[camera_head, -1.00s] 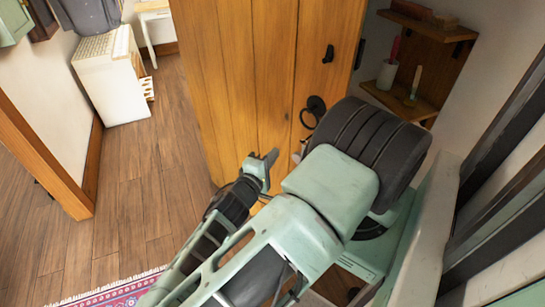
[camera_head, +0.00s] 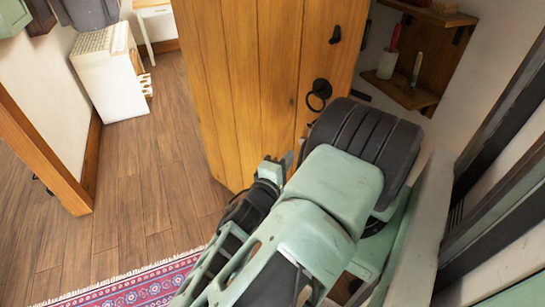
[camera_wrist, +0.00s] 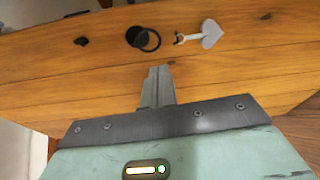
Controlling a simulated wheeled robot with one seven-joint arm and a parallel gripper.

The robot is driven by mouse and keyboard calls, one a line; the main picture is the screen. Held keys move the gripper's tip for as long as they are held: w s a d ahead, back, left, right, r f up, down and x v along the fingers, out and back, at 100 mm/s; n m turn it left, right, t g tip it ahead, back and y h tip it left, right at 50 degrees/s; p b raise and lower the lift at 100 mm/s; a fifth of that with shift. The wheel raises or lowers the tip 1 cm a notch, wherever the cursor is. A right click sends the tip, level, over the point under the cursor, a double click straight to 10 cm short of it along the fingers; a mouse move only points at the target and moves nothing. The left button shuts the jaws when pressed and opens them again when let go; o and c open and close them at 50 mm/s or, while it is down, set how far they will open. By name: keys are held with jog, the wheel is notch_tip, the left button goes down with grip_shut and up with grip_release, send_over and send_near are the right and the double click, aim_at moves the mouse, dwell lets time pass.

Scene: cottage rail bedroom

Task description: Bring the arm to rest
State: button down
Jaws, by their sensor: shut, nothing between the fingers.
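My gripper (camera_wrist: 158,88) shows in the wrist view with its fingers together and nothing between them. It points toward a wooden plank door (camera_wrist: 60,55) with a gap between. In the head view the gripper (camera_head: 285,162) is small and partly hidden by my own arm, in front of the lower part of the door (camera_head: 255,80). My arm is folded, with its links across the lower middle of the head view.
The door bears a black ring handle (camera_head: 319,94); a grey heart-shaped tag (camera_wrist: 211,33) hangs near the ring. A wooden wall shelf (camera_head: 405,92) holds small items at right. A patterned rug (camera_head: 135,290) lies lower left. Bare floor (camera_head: 150,190) lies left of the door.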

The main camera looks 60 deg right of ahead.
jog(key=shift+s+r+p, duration=0.1)
jog(key=shift+s+p, duration=0.25)
jog(key=shift+s, duration=0.65)
jog(key=s+a+f+n+g+y+b, duration=0.1)
jog(key=s+a+f+g+y, duration=0.3)
jog(key=a, duration=0.5)
jog(key=s+a+f+g+y, duration=0.1)
jog(key=s+a+g+y, duration=0.3)
jog(key=a, duration=0.6)
jog(key=w+a+r+n+t+y+b, duration=0.15)
jog(key=w+a+r+y, duration=0.25)
jog(key=a+r+y, duration=0.5)
jog(key=w+a+r+n+t, duration=0.1)
jog(key=w+r+t, duration=0.1)
jog(key=r, duration=0.3)
jog(key=w+a+r+n+t+y, duration=0.1)
jog(key=w+a+r+n+t, duration=0.1)
jog(key=r, duration=0.4)
jog(key=shift+w+a+t+b, duration=0.15)
jog(key=shift+w+t+b, duration=0.2)
jog(key=shift+w+b, duration=0.05)
